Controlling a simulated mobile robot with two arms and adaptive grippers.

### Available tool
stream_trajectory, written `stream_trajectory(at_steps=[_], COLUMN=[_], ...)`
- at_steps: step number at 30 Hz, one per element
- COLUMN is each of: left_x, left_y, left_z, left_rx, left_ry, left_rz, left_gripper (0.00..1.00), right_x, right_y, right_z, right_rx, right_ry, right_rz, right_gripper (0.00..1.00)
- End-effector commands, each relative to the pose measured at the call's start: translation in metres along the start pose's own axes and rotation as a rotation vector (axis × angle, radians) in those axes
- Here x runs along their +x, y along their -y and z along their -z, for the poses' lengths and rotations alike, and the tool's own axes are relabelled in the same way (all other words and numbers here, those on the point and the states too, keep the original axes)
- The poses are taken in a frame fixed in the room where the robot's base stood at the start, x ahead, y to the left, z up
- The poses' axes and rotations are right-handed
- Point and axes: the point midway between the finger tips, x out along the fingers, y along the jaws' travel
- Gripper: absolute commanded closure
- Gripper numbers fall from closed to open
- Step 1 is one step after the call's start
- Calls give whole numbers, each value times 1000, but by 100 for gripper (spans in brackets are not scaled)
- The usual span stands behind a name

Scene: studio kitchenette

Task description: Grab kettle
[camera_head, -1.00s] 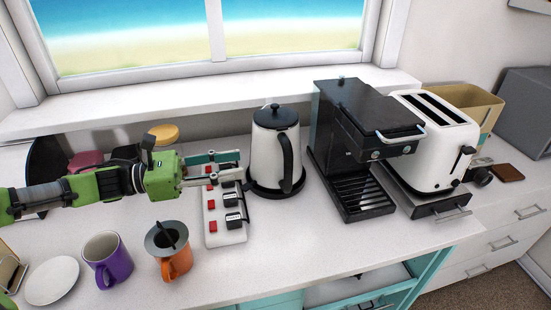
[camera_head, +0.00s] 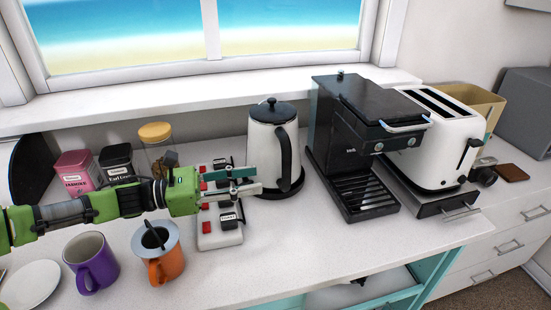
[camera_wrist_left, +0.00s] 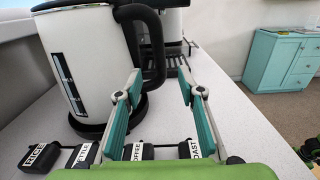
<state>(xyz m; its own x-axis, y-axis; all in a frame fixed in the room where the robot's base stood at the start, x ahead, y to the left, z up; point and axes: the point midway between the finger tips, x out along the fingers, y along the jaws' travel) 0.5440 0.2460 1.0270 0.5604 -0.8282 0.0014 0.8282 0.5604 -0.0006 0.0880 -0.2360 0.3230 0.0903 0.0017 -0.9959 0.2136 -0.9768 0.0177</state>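The white kettle (camera_head: 266,150) with a black lid and black handle stands upright on its black base, left of the coffee machine. Its handle (camera_head: 285,160) faces toward the front right. My left gripper (camera_head: 255,179) is just left of the kettle's lower body, above the power strip. In the left wrist view the kettle (camera_wrist_left: 85,60) stands at the left, and its handle (camera_wrist_left: 152,45) is ahead of the fingers. The left gripper (camera_wrist_left: 160,92) is open there, with nothing between its teal fingers.
A power strip (camera_head: 207,226) with labelled plugs lies beneath the gripper. The coffee machine (camera_head: 345,140) and toaster (camera_head: 440,140) stand to the right. An orange mug (camera_head: 168,265), purple mug (camera_head: 92,265) and several containers are on the left.

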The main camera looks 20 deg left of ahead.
Motion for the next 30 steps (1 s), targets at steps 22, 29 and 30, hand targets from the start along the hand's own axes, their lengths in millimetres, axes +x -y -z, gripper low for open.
stream_trajectory(at_steps=[22,29,30], left_x=[92,94,94], left_y=[0,-1,-1], left_z=[-1,1,1], left_rx=[0,1,1], left_ry=[0,-1,-1], left_rz=[1,-1,-1], left_gripper=[64,64,67], right_x=[-42,-41,-41], right_y=[0,0,0], right_z=[6,5,5], right_rx=[1,1,1], right_ry=[-3,-3,-3], right_rz=[1,1,1], right_gripper=[100,100,100])
